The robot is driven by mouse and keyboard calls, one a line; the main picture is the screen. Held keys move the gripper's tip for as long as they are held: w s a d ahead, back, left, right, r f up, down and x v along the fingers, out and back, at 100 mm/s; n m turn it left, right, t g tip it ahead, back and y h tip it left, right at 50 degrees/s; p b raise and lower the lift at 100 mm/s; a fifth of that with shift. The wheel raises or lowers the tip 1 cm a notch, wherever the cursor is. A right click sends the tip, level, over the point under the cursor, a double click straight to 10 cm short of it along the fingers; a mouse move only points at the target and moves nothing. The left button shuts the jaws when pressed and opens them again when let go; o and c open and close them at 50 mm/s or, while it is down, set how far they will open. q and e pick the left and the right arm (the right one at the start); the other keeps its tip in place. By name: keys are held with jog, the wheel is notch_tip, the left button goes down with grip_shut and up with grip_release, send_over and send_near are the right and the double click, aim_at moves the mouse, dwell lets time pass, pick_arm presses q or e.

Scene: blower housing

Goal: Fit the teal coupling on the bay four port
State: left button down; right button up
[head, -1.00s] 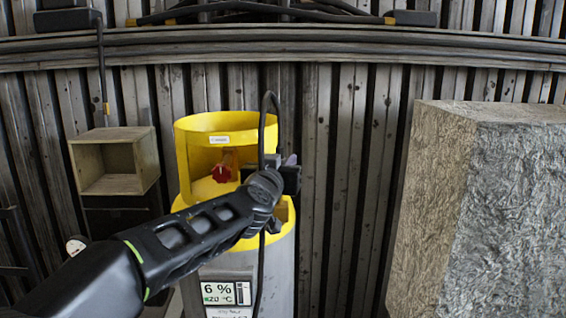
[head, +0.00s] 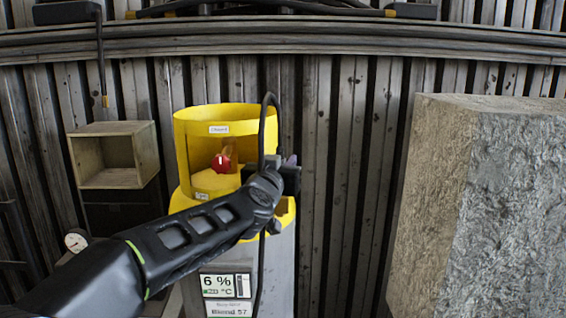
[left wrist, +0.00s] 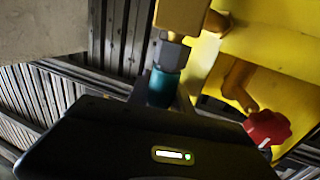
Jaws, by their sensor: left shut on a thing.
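The teal coupling (left wrist: 161,88) shows in the left wrist view as a short teal cylinder, directly below a grey hex fitting (left wrist: 172,52) under a brass-yellow block (left wrist: 182,14). The coupling and the hex fitting line up end to end; I cannot tell whether they are joined. My left gripper (head: 288,177) is shut on the coupling, beside the yellow collar (head: 225,118) of a grey cylinder. In the head view the arm and gripper hide the coupling. My right gripper is not in view.
A red knob (head: 221,163) sits inside the collar, close to the left gripper; it also shows in the wrist view (left wrist: 267,128). A wooden box (head: 112,155) is at left, a large rough block (head: 500,200) at right.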

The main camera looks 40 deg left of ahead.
pick_arm(q)
jog(key=shift+f, duration=0.3)
jog(key=c, duration=1.1)
grip_release()
jog(key=v, duration=0.7)
jog(key=shift+s+d+b, duration=0.15)
jog(key=shift+s+b, duration=0.2)
